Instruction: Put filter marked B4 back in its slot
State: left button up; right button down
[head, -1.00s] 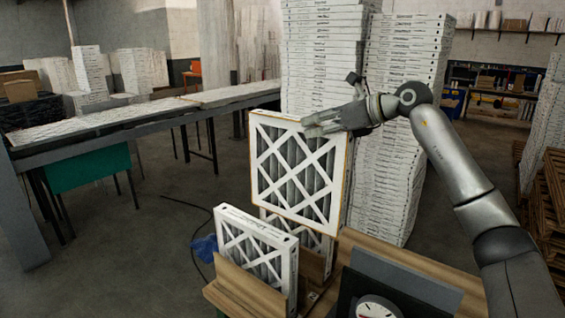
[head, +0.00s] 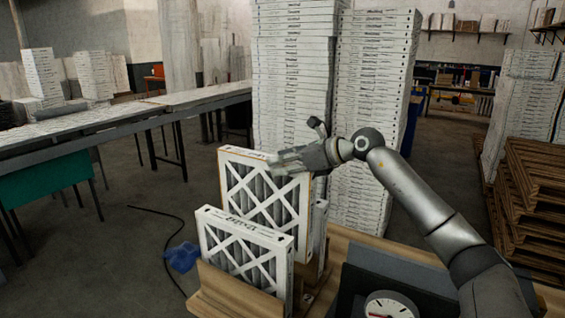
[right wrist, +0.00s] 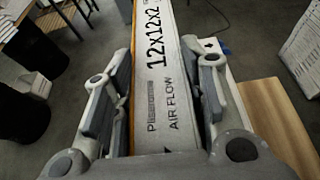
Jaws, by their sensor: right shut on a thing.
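My right gripper (head: 286,162) is shut on the top edge of a white-framed pleated filter (head: 262,190). The held filter is upright, and its lower part is hidden behind the front filter (head: 243,250). In the right wrist view, the fingers (right wrist: 165,85) are on both sides of the held filter's edge (right wrist: 165,60), which reads 12x12x2 and AIR FLOW. No B4 mark is readable. The front filter stands in a wooden rack (head: 232,300). Another filter (head: 320,228) shows partly to the right, behind the held one. I cannot tell whether the held filter touches the rack. My left gripper is not in view.
A dial gauge (head: 388,306) and a dark panel (head: 405,276) sit right of the rack. Tall stacks of filters (head: 372,120) stand behind. A long table (head: 130,115) runs at the left, and wooden pallets (head: 535,200) stand at the right. A blue cloth (head: 182,257) lies left of the rack.

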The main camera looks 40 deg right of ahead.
aim_at(284, 191)
notch_tip(284, 191, down, 13)
jog(key=b, duration=1)
jog(key=shift+f, duration=0.15)
jog(key=shift+f+b, duration=0.75)
jog(key=shift+b, duration=0.05)
jog(key=shift+f+b, duration=0.3)
jog(key=shift+f, duration=0.05)
jog(key=c, duration=1.2)
grip_release()
jog(key=shift+r, duration=0.1)
jog(key=shift+r+p, duration=2.85)
jog(key=shift+r, duration=0.6)
